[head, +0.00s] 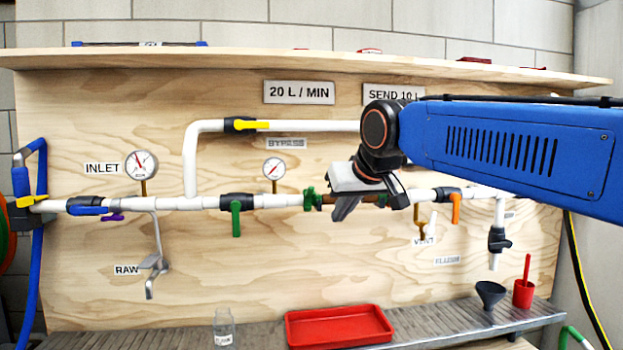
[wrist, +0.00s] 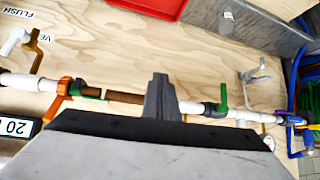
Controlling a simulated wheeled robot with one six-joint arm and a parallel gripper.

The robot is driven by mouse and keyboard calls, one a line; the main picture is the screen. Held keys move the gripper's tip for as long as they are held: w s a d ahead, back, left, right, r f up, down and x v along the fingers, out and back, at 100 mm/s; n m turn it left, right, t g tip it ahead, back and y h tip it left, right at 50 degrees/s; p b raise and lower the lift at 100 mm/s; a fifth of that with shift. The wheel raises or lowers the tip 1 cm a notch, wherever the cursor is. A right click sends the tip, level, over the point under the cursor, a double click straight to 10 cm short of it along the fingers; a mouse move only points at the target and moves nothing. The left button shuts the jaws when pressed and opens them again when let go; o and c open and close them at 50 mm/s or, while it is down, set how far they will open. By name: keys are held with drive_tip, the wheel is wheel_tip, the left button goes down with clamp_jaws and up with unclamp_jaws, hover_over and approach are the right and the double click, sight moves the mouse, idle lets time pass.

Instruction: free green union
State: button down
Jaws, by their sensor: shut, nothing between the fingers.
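A white pipe line runs across the plywood board, with a brown section (wrist: 124,97) in it. A green union (head: 310,198) with wings sits at the left end of the brown section in the head view. Another green fitting (wrist: 91,92) shows in the wrist view, between the brown section and the orange-handled valve. My gripper (head: 345,208) is shut and empty, in front of the brown section, just right of the left green union. In the wrist view the fingers (wrist: 161,97) cover part of the line, hiding that union. I cannot tell whether they touch the pipe.
A green valve handle (head: 236,218) hangs left of the union; an orange handle (head: 455,207) is to the right. A red tray (head: 338,327), a jar (head: 223,328), a funnel (head: 489,294) and a red cup (head: 523,292) stand on the shelf below. A bypass pipe (head: 312,126) runs above.

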drive_tip(key=w+a+r+m+h, duration=0.1)
drive_tip(key=w+a+r, duration=0.2)
drive_tip(key=r, duration=0.5)
drive_tip(key=w+a+r+m+h, duration=0.1)
drive_tip(key=w+a+r, duration=0.15)
drive_tip(key=r, duration=0.65)
hover_over(311, 187)
drive_tip(key=w, duration=0.3)
drive_tip(key=f, duration=0.7)
drive_tip(key=shift+s, duration=0.25)
drive_tip(key=shift+s+f, duration=0.3)
drive_tip(key=shift+f, duration=0.35)
drive_tip(key=shift+s+f, duration=0.3)
drive_tip(key=shift+f, duration=0.3)
drive_tip(key=shift+s+f, duration=0.3)
drive_tip(key=shift+f, duration=0.3)
drive_tip(key=shift+d, duration=0.1)
